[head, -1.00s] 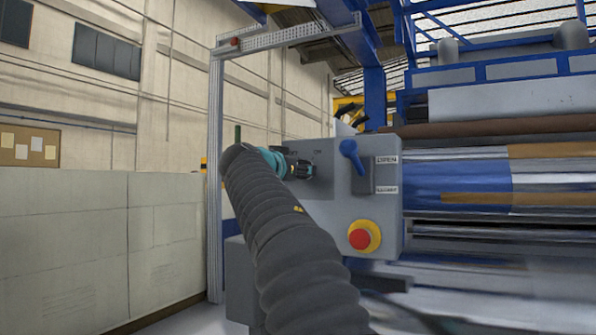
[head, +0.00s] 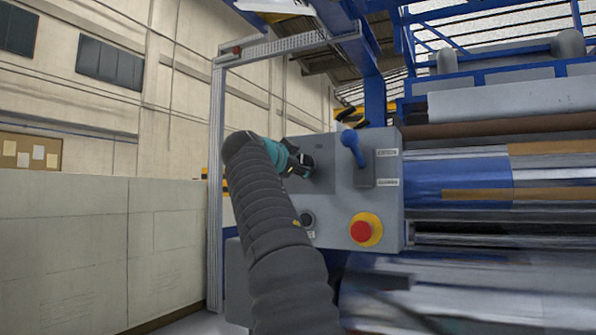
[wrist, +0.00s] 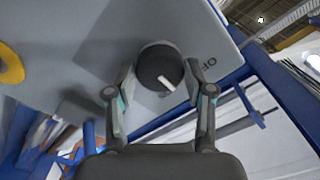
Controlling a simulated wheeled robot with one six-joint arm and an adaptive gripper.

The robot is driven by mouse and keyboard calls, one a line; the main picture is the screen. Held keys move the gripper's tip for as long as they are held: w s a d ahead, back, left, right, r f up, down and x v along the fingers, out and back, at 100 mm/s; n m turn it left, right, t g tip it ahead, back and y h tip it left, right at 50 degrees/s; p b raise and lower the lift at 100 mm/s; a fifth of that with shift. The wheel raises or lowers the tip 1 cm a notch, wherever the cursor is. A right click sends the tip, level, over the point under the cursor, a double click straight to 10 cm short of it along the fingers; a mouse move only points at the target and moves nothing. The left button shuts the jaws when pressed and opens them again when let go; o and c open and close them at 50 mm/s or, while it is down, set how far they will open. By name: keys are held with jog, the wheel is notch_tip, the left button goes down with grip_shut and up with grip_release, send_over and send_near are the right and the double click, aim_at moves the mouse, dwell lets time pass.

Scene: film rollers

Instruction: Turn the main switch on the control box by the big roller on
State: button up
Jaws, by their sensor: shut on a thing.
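The grey control box (head: 335,205) stands beside the big roller (head: 460,185). The main switch is a round black knob (wrist: 160,66) with a white pointer mark, on the box's grey face in the wrist view. The mark points to the lower right there, and the partly visible letters "OFF" stand right of the knob. My gripper (wrist: 160,82) is shut on the knob, one finger on each side. In the head view my gripper (head: 304,166) is against the upper left of the box and hides the knob.
A blue lever (head: 353,147) sticks out right of my gripper. A red emergency stop (head: 362,232) on a yellow base and a small black button (head: 307,220) are lower on the box. A grey upright post (head: 215,190) stands to the left.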

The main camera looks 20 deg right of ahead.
jog(key=m+b, duration=0.1)
jog(key=m, duration=0.5)
jog(key=shift+m, duration=0.3)
dwell(0.4)
jog(key=o, duration=1.2)
jog(key=shift+d, duration=0.15)
jog(key=shift+c, duration=0.2)
jog(key=shift+s+a+r, duration=0.1)
jog(key=shift+a, duration=0.1)
